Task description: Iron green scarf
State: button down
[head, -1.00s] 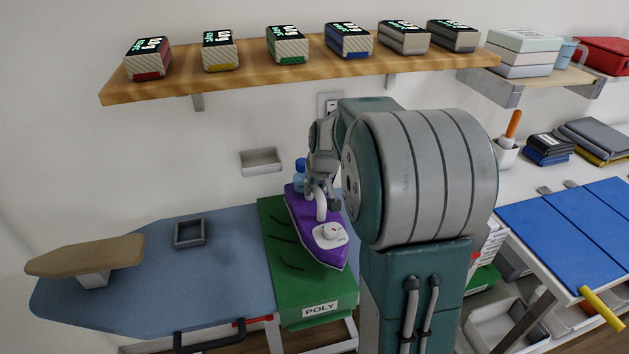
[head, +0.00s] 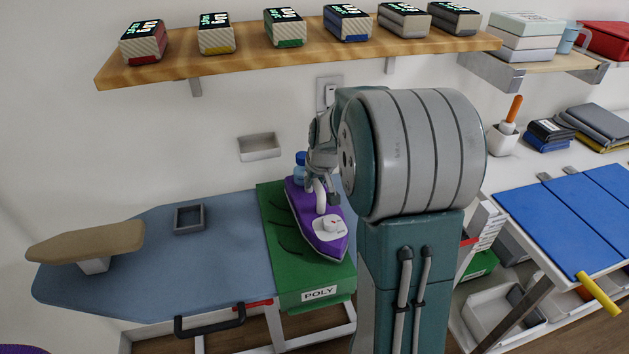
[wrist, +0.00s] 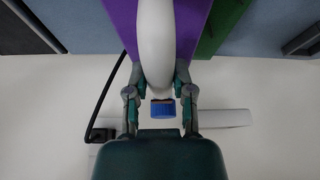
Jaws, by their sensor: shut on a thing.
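The green scarf (head: 280,235) lies across the right end of the blue ironing board (head: 195,275). Dark wrinkle lines show on it, and a white POLY label (head: 319,293) hangs at its front edge. The purple iron (head: 328,241), with a white handle and dial, is over the scarf's right part; I cannot tell if its sole touches the cloth. My gripper (head: 318,190) is shut on the iron's handle. In the wrist view the white handle (wrist: 155,45) sits between my two fingers (wrist: 157,92). My arm hides the scarf's right side.
A sleeve board (head: 85,243) and a small grey tray (head: 190,219) are on the board's left part. A wooden shelf (head: 230,62) with several timer boxes hangs above. A folding table with blue panels (head: 565,230) stands at right.

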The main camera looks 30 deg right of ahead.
jog(key=shift+f, duration=0.4)
dwell(0.3)
jog(key=shift+s+a, duration=0.15)
jog(key=shift+s, duration=0.35)
jog(key=shift+s+a, duration=0.15)
jog(key=shift+s, duration=0.35)
jog(key=shift+w, duration=0.1)
